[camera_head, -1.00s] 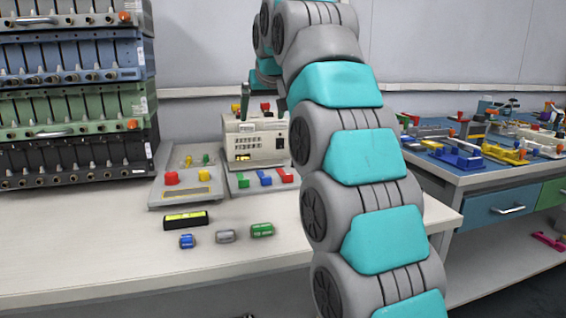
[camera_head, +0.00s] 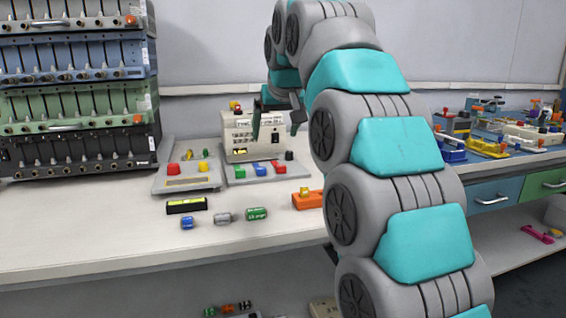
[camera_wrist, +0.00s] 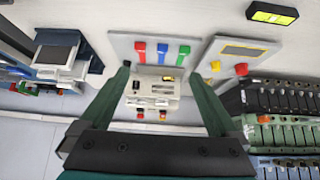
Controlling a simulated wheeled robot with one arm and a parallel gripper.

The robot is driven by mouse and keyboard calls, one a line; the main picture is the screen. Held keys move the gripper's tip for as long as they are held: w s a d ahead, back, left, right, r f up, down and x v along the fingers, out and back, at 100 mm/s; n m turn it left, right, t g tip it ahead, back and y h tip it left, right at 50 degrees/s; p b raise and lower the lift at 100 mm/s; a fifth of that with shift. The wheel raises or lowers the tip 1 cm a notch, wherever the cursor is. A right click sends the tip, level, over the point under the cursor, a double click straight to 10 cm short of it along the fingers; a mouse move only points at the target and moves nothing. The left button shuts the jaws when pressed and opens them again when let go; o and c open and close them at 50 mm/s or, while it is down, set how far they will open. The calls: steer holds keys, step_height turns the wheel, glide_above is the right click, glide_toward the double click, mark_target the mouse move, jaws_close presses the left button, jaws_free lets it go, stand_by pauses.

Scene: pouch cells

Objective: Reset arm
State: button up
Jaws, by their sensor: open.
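My gripper (camera_head: 277,128) is in front of the beige tester box (camera_head: 240,132) in the head view, with part of the box hidden behind it. In the wrist view my gripper (camera_wrist: 166,74) has its two dark green fingers spread wide with nothing held between them. The tester box (camera_wrist: 152,95) shows between the fingers there, beyond the tips. My grey and teal arm covers the right middle of the head view.
Grey button panels (camera_head: 187,180) lie on the white bench (camera_head: 90,235). A black-yellow meter (camera_head: 186,205), several small cells (camera_head: 224,217) and an orange piece (camera_head: 307,199) lie in front. A rack (camera_head: 75,95) stands left. A blue-topped table (camera_head: 500,160) stands right.

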steer(key=s+d+f+m+g+h, duration=0.1)
steer(key=s+d+f+g, duration=0.2)
steer(key=s+d+f, duration=0.5)
steer(key=s+d+f+g+h, duration=0.1)
steer(key=s+d+f+g, duration=0.15)
steer(key=s+f, duration=0.85)
steer(key=s+d+f+g, duration=0.1)
steer(key=s+d+f, duration=0.1)
steer(key=s+f, duration=0.3)
steer(key=s+d+f+m+g, duration=0.1)
steer(key=s+f, duration=0.4)
steer(key=s, duration=0.8)
steer(key=s+d+f+m+g, duration=0.1)
steer(key=s+d+f+g, duration=0.1)
steer(key=s+f, duration=0.3)
steer(key=s+d, duration=0.1)
steer(key=s, duration=0.3)
steer(key=shift+f, duration=0.3)
steer(key=shift+c, duration=0.4)
